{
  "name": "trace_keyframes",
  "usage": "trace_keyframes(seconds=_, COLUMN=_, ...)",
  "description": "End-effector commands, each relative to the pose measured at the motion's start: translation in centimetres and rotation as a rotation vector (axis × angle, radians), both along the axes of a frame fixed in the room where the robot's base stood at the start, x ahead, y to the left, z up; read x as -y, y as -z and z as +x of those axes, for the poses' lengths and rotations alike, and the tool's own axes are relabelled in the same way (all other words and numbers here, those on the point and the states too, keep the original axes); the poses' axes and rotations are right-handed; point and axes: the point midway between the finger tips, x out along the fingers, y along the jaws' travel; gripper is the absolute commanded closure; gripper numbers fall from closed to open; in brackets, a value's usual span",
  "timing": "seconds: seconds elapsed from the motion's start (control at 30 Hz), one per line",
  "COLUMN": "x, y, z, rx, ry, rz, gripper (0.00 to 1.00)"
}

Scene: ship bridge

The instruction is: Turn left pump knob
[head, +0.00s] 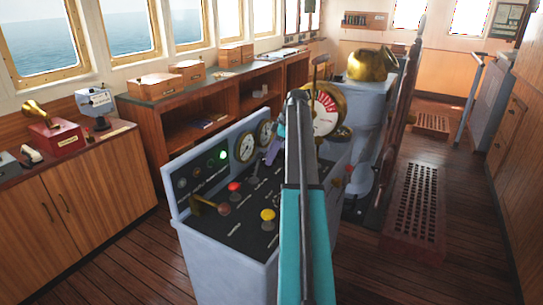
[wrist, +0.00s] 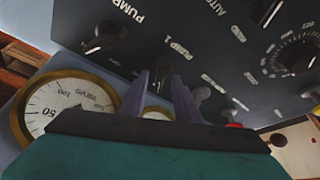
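The grey control console (head: 215,265) has a dark sloping panel with knobs, lights and levers. My gripper (head: 272,150) is over the panel's far part, beside the gauges, partly behind my arm. In the wrist view its two purple fingers (wrist: 171,75) are apart and point at the panel near a label reading "PUMP 1". A black knob (wrist: 105,38) sits beside a second, cut-off "PUMP" label, clear of the fingers. Any knob at the fingertips is mostly hidden; I cannot tell whether they touch one.
A round white gauge (wrist: 65,108) is close to the fingers. A red knob (head: 234,187), a yellow knob (head: 268,214) and a brown-handled lever (head: 205,205) rise from the panel. A brass-rimmed telegraph dial (head: 326,110) stands behind my arm. The floor at right is open around a wooden grating (head: 415,205).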

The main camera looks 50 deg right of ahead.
Motion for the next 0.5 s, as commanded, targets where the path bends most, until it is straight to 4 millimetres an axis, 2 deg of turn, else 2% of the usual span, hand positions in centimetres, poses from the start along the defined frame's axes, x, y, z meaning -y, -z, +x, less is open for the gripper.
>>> trace_keyframes(seconds=0.33, x=-0.04, y=0.35, z=0.07, rx=0.0, ry=0.001, rz=0.0, gripper=0.71)
trace_keyframes(seconds=0.37, x=-0.04, y=0.35, z=0.07, rx=0.0, ry=0.001, rz=0.0, gripper=0.73)
trace_keyframes(seconds=0.5, x=-0.02, y=0.34, z=0.04, rx=0.0, ry=0.001, rz=0.0, gripper=0.96)
